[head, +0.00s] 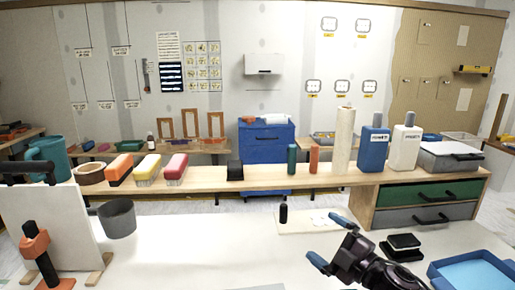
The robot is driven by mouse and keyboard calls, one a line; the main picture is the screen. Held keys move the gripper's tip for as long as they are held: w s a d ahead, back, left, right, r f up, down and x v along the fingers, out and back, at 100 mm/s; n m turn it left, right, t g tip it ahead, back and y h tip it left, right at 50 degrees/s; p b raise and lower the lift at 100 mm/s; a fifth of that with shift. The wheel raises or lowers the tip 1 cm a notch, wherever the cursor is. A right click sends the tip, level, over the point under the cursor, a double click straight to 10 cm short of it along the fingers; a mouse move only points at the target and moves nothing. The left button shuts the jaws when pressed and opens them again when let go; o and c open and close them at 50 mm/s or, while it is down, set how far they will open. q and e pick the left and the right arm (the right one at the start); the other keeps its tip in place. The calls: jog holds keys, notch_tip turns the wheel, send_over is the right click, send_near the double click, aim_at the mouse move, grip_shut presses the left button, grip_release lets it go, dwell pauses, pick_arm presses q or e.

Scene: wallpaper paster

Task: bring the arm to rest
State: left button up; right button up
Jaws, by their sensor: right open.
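My right gripper (328,257) is at the lower middle-right of the head view, above the white table (205,262). Its blue-tipped fingers are spread apart with nothing between them. Its arm comes in from the lower right edge. My left gripper does not show in this view.
A black block (403,242) and a blue tray (472,272) lie right of my gripper. A pale board (308,219) with a small black cylinder (283,213) lies behind it. A grey pot (117,218) and white panel (50,230) stand left. The table's middle is clear.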

jog(key=s+d+f+m+h, duration=0.2)
jog(key=s+f+m+h, duration=0.1)
jog(key=f+m, duration=0.1)
jog(key=s+d+f+m+h, duration=0.2)
jog(key=s+f+m+h, duration=0.1)
jog(key=s+f+m, duration=0.1)
jog(key=s+d+f+m+h+p, duration=0.1)
jog(key=s+d+f+m+h, duration=0.1)
jog(key=f, duration=0.4)
jog(key=shift+s+d+f+m+h, duration=0.15)
jog(key=shift+s+m+h, duration=0.1)
jog(key=shift+s+m, duration=0.35)
jog(key=shift+s+d+m+h, duration=0.15)
jog(key=shift+s+m+h, duration=0.15)
jog(key=shift+m, duration=0.4)
jog(key=s+d+f+m+g+h, duration=0.1)
jog(key=s+d+f+m+h, duration=0.1)
jog(key=s+f, duration=0.4)
jog(key=s+d+f+m+g+h, duration=0.1)
jog(key=s+f, duration=0.5)
jog(key=s, duration=0.8)
jog(key=d+m+g, duration=0.1)
jog(key=d+m, duration=0.1)
jog(key=m, duration=0.1)
jog(key=shift+s+m+g+h+p, duration=0.3)
jog(key=shift+s+h+p, duration=0.05)
jog(key=shift+p, duration=0.05)
jog(key=shift+f, duration=0.1)
